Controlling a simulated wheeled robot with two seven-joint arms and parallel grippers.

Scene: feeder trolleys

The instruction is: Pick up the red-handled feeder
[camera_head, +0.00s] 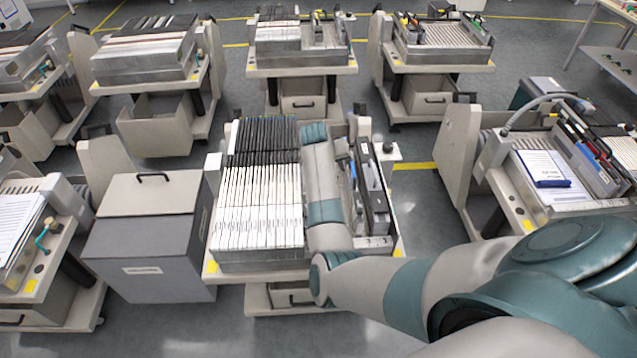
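No red handle shows clearly on the middle trolley (212,262). My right arm comes in from the lower right and reaches over this trolley, with its forearm along the gap between the white-and-black feeders (262,200) and a few dark and blue feeders (372,190). My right gripper is at the far end of the arm; its fingers cannot be made out, nor whether they hold anything. A thin red part shows among the feeders (590,150) on the right trolley; whether it is a handle is unclear. My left gripper is out of view.
A grey bin with a lid (150,245) stands left of the middle trolley. More trolleys loaded with feeders stand at the left, right and back. Clear floor (425,215) lies between the middle and right trolleys.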

